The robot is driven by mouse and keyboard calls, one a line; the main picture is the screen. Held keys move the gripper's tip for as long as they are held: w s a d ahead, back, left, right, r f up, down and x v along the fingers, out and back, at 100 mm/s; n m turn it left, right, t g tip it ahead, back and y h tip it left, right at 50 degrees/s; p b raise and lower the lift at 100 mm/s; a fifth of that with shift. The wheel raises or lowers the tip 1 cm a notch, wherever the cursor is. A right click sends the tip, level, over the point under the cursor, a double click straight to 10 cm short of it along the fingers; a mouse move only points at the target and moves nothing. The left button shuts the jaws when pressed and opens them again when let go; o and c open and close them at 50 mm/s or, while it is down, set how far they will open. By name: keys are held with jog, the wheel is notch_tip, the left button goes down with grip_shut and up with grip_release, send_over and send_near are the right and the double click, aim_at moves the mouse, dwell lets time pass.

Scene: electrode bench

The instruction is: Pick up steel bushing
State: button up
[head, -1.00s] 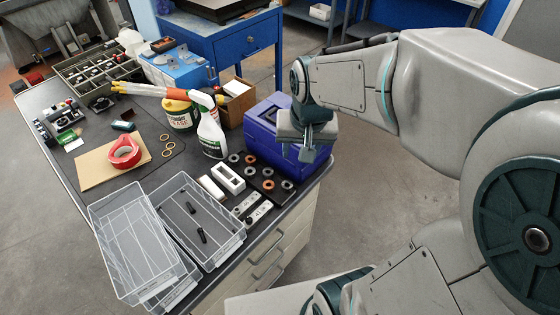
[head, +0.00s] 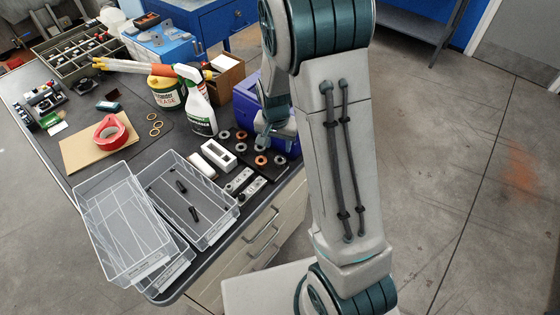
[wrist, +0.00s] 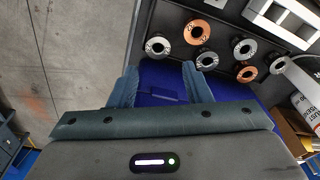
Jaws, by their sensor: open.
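Several steel bushings, grey rings, sit with copper-coloured ones on a dark board at the bench's right end. In the wrist view, steel bushings show at the top left (wrist: 158,45), in the middle (wrist: 207,60) and to the right (wrist: 243,47). Copper bushings (wrist: 197,31) lie among them. In the head view, one steel bushing (head: 279,160) shows near the board's right edge. My gripper (wrist: 160,84) is open and empty, over the blue box (wrist: 160,98) beside the board. In the head view my gripper (head: 262,138) is partly hidden by my arm.
A spray bottle (head: 197,105) and a grease tub (head: 168,92) stand behind the bushings. White blocks (head: 217,156) and metal plates (head: 240,181) lie in front. Clear trays (head: 118,230) stand at the front left. The blue box (head: 248,97) is close to my gripper.

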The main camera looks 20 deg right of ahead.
aim_at(280, 157)
jog(key=shift+w+d+f+p, duration=0.1)
jog(key=shift+d+f+p, duration=0.1)
jog(key=shift+f, duration=1.1)
jog(key=shift+w+d+f+p, duration=0.1)
jog(key=shift+f+p, duration=0.15)
jog(key=shift+f, duration=1.1)
jog(key=shift+w+d+f+p, duration=0.1)
jog(key=shift+f+p, duration=0.1)
jog(key=shift+f, duration=1.1)
jog(key=c, duration=0.8)
